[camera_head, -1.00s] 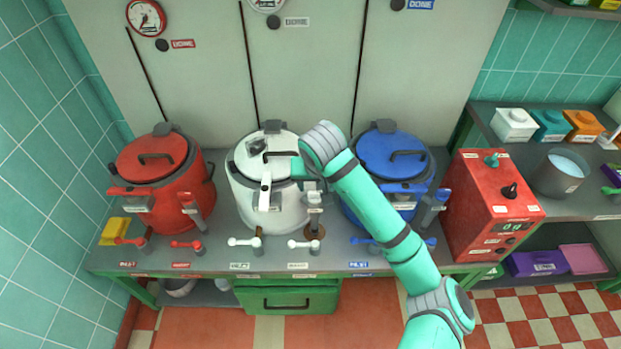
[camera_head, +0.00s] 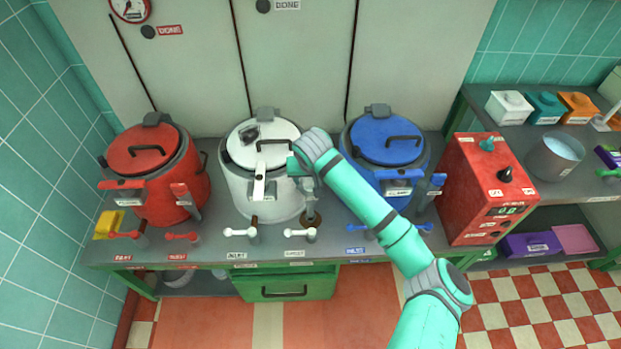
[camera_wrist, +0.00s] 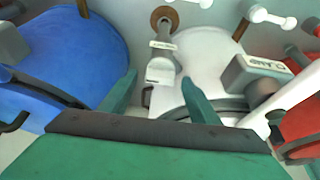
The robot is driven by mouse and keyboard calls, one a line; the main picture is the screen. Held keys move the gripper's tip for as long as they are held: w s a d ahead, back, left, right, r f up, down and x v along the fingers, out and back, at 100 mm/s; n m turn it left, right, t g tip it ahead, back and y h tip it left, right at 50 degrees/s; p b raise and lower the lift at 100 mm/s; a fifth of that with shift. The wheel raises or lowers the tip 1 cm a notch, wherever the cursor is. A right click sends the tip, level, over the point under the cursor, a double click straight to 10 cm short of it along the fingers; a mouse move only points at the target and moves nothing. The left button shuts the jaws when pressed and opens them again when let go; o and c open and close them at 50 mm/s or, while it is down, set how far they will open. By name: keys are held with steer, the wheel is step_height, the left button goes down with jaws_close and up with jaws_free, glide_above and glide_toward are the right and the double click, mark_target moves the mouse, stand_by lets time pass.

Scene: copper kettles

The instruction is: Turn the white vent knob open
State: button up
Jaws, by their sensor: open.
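The white kettle (camera_head: 262,195) stands between the red and blue ones, its lid on. A pale upright fitting with a small label (camera_head: 309,190) rises at its right front, above a brown ring (camera_head: 312,220); it fits a vent knob, but I cannot read the label. In the wrist view this fitting (camera_wrist: 161,68) appears between the two teal fingers of my gripper (camera_wrist: 158,82). The fingers are open and apart from its sides; whether they are level with it I cannot tell. In the head view my gripper (camera_head: 296,168) is mostly hidden behind my wrist, over the kettle's right side.
A white lever (camera_head: 260,182) and a grey labelled box (camera_wrist: 255,76) are close to my gripper. The red kettle (camera_head: 165,195) and blue kettle (camera_head: 375,178) flank it. White taps (camera_head: 300,234) line the bench front. A red control box (camera_head: 475,190) stands right.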

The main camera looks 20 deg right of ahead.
steer(key=shift+f, duration=0.1)
steer(key=c, duration=1.1)
steer(key=shift+o, duration=0.2)
